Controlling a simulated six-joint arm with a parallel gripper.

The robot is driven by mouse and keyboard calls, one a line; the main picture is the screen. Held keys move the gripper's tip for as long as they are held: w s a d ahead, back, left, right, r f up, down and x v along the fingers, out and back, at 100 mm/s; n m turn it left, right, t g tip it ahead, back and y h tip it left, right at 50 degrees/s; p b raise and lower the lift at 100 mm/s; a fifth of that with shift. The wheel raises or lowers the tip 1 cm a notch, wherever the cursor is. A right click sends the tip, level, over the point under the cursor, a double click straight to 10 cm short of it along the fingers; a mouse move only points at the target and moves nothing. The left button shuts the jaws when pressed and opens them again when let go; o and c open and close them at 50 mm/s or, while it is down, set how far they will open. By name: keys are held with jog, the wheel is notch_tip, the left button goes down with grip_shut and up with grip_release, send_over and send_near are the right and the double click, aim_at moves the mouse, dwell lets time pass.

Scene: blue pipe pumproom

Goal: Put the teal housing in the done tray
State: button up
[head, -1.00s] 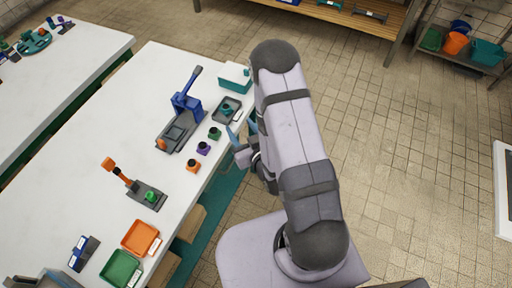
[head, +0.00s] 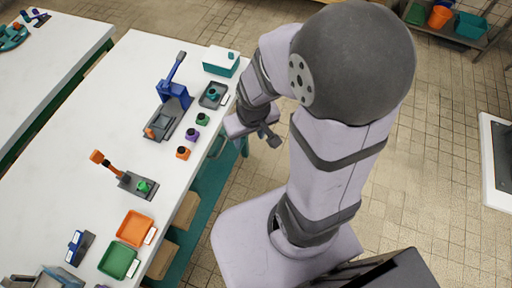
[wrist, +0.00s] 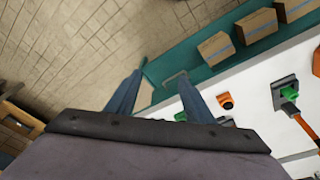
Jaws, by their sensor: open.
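The teal housing (head: 213,95) sits in a small dark grey tray (head: 204,103) near the bench's right edge. An orange tray (head: 134,228) and a green tray (head: 118,260) lie empty at the front of the bench. Their labels are too small to read, so I cannot tell which is the done tray. My gripper (wrist: 160,76) is open and empty in the wrist view, with floor and a teal lower shelf beyond its fingers. In the head view my wrist is off the bench's right edge, and the fingertips are not clear. The teal housing does not show in the wrist view.
Green (head: 202,119), purple (head: 192,134) and orange (head: 183,153) housings stand in a row near the edge. A teal-and-white box (head: 221,62) is behind the grey tray.

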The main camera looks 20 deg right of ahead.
jog(key=s+r+g, duration=0.2)
jog(key=s+r, duration=0.1)
jog(key=s, duration=0.3)
jog(key=shift+a+r, duration=0.2)
jog(key=shift+a, duration=0.1)
